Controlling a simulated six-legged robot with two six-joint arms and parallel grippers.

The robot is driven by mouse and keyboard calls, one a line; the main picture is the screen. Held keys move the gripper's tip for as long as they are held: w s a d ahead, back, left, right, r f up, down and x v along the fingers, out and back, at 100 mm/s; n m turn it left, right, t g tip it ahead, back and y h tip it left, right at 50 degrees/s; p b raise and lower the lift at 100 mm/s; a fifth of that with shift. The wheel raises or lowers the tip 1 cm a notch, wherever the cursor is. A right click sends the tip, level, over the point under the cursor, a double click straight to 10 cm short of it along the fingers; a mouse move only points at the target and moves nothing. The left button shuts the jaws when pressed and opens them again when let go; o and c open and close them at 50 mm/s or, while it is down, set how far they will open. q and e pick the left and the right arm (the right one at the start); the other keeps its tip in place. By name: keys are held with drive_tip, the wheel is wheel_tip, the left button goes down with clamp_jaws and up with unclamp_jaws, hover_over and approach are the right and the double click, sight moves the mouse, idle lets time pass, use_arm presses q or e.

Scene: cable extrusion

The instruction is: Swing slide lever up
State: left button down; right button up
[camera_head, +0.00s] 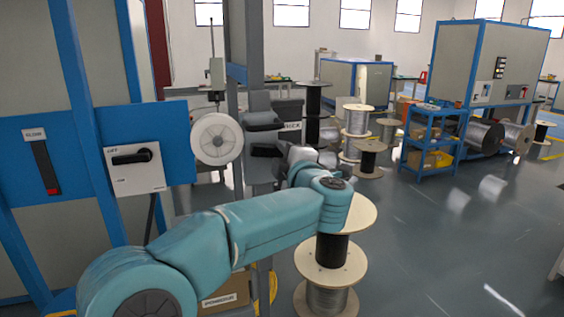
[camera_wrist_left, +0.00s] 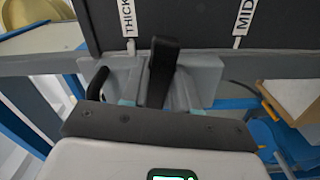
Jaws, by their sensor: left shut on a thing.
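The slide lever (camera_wrist_left: 163,68) is a black handle in the wrist view, standing between the THICK and MID labels. My left gripper (camera_wrist_left: 162,92) is shut on it, with grey fingers on both sides. In the head view my left arm reaches from the lower left, and the gripper (camera_head: 291,156) is at the grey machine column, below the partly hidden THICK label (camera_head: 291,126). The lever cannot be told apart there from the dark parts around the gripper. My right gripper is not in view.
A white panel with a black rotary switch (camera_head: 132,157) and a white spool (camera_head: 217,138) are left of the gripper. Stacked wooden cable reels (camera_head: 331,260) stand close to the right of my forearm. A blue cart (camera_head: 433,140) is farther back.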

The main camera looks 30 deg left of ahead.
use_arm(q)
drive_tip(key=shift+r+n, duration=0.25)
drive_tip(key=shift+n, duration=0.15)
drive_tip(key=c, duration=0.8)
unclamp_jaws()
drive_tip(key=shift+c, duration=0.2)
drive_tip(key=shift+w+f, duration=0.1)
drive_tip(key=b+v, duration=0.2)
drive_tip(key=v, duration=1.4)
drive_tip(key=shift+s, duration=0.2)
drive_tip(key=shift+d, duration=0.15)
